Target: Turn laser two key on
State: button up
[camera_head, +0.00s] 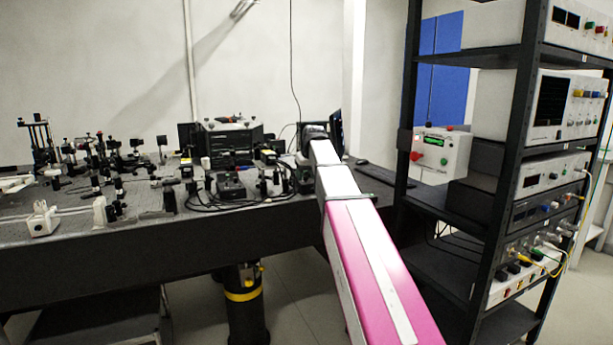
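I cannot make out a key or a label that marks laser two. A small white control box (441,152) on the rack's left side has a green display and red and green buttons. A black box with a red part on top (230,186) sits on the optical bench. Either could be a laser control, but the picture does not tell which. My magenta and white arm reaches from the lower right towards the bench's right end. Its far end is a dark joint, and my gripper is not visible beyond it.
The optical bench (160,245) is crowded with mounts and optics. A black rack (520,110) of instruments stands at the right, with cables at its lower right. A keyboard (380,176) lies behind my arm. Some floor is open between bench and rack.

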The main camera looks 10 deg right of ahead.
jog(key=v, duration=1.1)
jog(key=shift+f, duration=0.1)
